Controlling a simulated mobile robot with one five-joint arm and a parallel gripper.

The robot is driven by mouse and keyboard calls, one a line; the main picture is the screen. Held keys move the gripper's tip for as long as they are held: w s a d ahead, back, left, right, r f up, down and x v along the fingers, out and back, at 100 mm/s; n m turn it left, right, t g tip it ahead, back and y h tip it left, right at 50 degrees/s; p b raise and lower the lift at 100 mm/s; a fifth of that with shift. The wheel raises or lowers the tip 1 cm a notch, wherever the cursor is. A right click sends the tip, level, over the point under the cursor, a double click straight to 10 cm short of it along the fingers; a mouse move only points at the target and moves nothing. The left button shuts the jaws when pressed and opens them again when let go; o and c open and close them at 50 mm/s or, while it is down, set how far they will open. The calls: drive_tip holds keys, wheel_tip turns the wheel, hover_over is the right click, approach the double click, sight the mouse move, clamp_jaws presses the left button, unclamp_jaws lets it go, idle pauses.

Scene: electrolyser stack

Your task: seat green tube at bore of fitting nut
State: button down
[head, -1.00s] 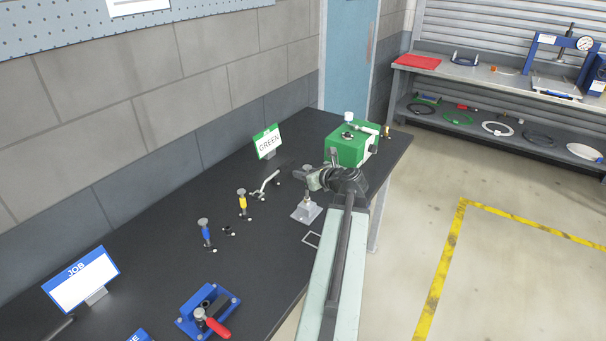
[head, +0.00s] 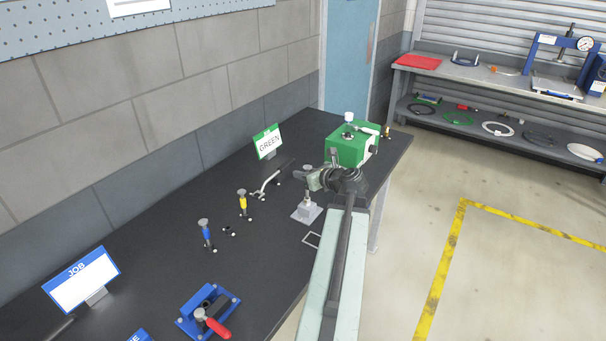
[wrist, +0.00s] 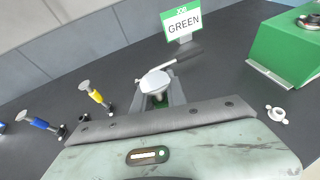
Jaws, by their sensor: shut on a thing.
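My gripper (head: 313,180) is shut on the green tube. In the wrist view the tube shows a pale round top (wrist: 155,82) and a green body (wrist: 158,101) between the grey fingers. In the head view my gripper is above a grey square base (head: 307,214) with a short upright post, towards the far end of the bench. The tube's lower end is hidden in the wrist view. I cannot identify the fitting nut or its bore, nor tell whether the tube touches the post.
A green box (head: 345,151) with fittings stands just beyond my gripper. A green-framed sign (head: 268,142) and a pale bent piece (head: 265,186) are to the left. Yellow (head: 243,204) and blue (head: 206,234) upright pieces stand nearer. A blue clamp (head: 193,315) is at front.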

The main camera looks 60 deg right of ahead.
drive_tip(key=shift+f+b, duration=1.35)
drive_tip(key=c, duration=1.3)
unclamp_jaws()
drive_tip(key=shift+o, duration=0.2)
drive_tip(key=shift+r, duration=0.1)
